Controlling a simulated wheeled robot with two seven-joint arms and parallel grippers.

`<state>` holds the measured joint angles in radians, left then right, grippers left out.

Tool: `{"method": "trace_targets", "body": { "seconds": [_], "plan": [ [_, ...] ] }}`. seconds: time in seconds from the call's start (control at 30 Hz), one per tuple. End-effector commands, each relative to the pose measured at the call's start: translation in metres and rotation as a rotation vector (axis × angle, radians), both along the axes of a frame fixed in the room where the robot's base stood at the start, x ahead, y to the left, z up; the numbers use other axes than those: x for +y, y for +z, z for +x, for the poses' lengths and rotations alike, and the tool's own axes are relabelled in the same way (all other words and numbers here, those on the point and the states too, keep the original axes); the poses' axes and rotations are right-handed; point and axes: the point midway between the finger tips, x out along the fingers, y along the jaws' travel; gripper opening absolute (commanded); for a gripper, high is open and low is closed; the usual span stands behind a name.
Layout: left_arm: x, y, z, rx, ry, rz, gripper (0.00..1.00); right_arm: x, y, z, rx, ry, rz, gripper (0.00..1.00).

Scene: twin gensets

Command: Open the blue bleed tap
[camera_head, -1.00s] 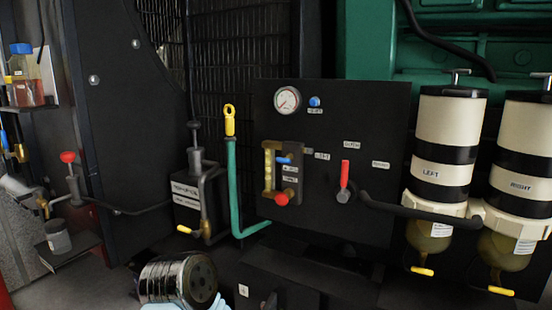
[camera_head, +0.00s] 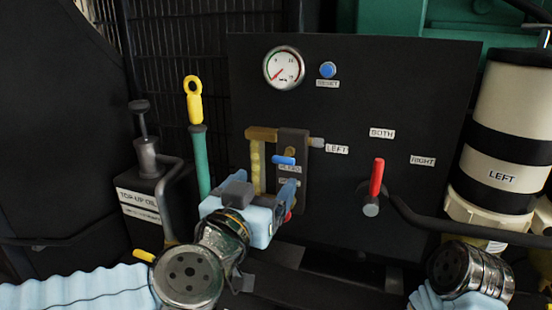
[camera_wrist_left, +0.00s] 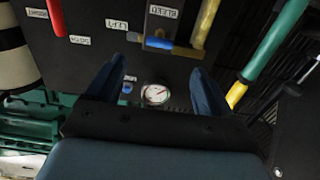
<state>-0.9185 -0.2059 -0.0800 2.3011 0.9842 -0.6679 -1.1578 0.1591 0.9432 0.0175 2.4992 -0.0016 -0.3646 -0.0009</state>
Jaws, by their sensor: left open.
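The blue bleed tap (camera_head: 284,160) is a small blue lever lying about level on the dark block of the black panel, just above its label. In the left wrist view, which is upside down, the blue tap (camera_wrist_left: 160,43) lies beyond the fingertips, near the middle of the gap. My left gripper (camera_head: 284,193) is just below the tap in the head view, apart from it. Its fingers (camera_wrist_left: 152,72) are spread and empty. Part of the red knob (camera_head: 288,215) is hidden behind the gripper. My right forearm shows at the bottom right, but its gripper does not.
On the black panel (camera_head: 340,90) are a gauge (camera_head: 284,68), a blue reset button (camera_head: 328,69) and a red selector lever (camera_head: 376,178). A yellow-handled dipstick (camera_head: 193,100) and top-up oil can (camera_head: 140,205) stand left. The LEFT filter (camera_head: 505,130) stands right.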

Motion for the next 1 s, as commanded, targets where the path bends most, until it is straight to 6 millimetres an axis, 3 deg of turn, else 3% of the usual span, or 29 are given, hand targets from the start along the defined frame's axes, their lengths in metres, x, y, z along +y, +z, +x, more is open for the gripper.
{"method": "trace_targets", "body": {
  "seconds": [0.2,0.43,0.6,0.87,1.0],
  "plan": [
    [-0.017,-0.004,0.05,0.001,0.001,0.003,0.81,-0.003,-0.012,0.002,-0.004,-0.006,-0.005,0.43],
    [-0.029,-0.002,0.09,0.0,0.001,0.002,0.81,-0.005,-0.017,0.003,-0.005,-0.009,-0.008,0.43],
    [-0.033,-0.001,0.102,0.001,0.001,0.0,0.81,-0.006,-0.019,0.003,-0.006,-0.01,-0.009,0.43],
    [-0.033,0.0,0.104,0.001,0.0,0.0,0.81,-0.006,-0.018,0.003,-0.006,-0.011,-0.009,0.43],
    [-0.033,-0.001,0.104,0.001,0.0,0.0,0.65,-0.006,-0.019,0.003,-0.006,-0.01,-0.009,0.43]
  ]
}}
